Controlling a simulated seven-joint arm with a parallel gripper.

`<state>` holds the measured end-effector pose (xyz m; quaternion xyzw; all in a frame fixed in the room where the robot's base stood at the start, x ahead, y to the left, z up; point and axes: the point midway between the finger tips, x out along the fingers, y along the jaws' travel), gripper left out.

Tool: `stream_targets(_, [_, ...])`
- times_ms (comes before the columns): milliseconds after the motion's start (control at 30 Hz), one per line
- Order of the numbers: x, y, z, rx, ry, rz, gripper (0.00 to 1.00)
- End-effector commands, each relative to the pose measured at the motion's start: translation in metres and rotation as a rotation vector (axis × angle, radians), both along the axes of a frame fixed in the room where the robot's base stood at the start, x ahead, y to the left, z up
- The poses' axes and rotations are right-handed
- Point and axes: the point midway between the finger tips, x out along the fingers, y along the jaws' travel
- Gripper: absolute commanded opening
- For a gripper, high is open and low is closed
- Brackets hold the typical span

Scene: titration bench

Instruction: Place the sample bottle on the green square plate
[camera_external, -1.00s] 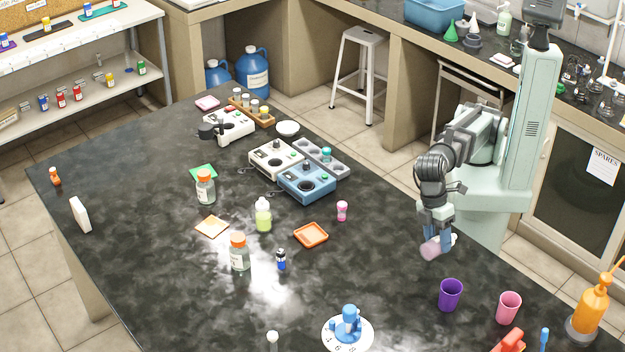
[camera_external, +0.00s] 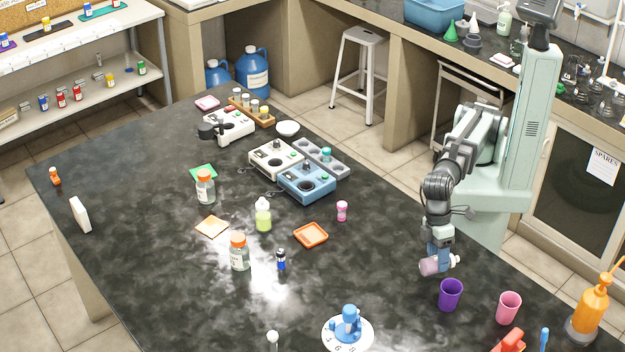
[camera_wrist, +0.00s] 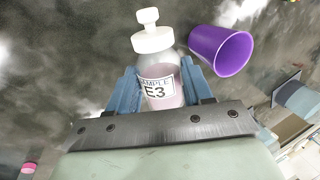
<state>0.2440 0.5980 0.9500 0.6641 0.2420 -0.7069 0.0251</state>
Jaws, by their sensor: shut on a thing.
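The sample bottle (camera_wrist: 160,82) has a white cap and a label reading "SAMPLE E3", with pinkish contents. My gripper (camera_external: 437,264) is shut on it, with a blue finger on each side in the wrist view (camera_wrist: 160,88). In the external view the bottle (camera_external: 430,266) lies tilted almost level, its cap to the right, near the purple cup. The green square plate (camera_external: 203,171) lies at the far left part of the bench, partly hidden behind an orange-capped bottle (camera_external: 205,190).
A purple cup (camera_external: 450,295) stands close to my gripper and a pink cup (camera_external: 508,307) further right. An orange tray (camera_external: 311,234), a yellow-green bottle (camera_external: 263,215), another orange-capped bottle (camera_external: 239,253) and a blue device (camera_external: 306,182) stand across the bench.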

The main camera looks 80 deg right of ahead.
Motion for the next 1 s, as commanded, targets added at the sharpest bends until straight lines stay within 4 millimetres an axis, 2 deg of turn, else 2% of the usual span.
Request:
stream_targets(167, [0.0, 0.0, -0.009, 0.001, 0.0, 0.0, 0.07])
stream_targets(467, [0.0, 0.0, -0.04, 0.0, 0.001, 0.0, 0.07])
stream_targets(933, [0.0, 0.0, -0.046, 0.001, -0.001, 0.001, 0.07])
stream_targets(967, [0.0, 0.0, -0.045, 0.001, -0.001, 0.001, 0.53])
stream_targets(1000, [0.0, 0.0, -0.045, 0.001, -0.001, 0.001, 0.57])
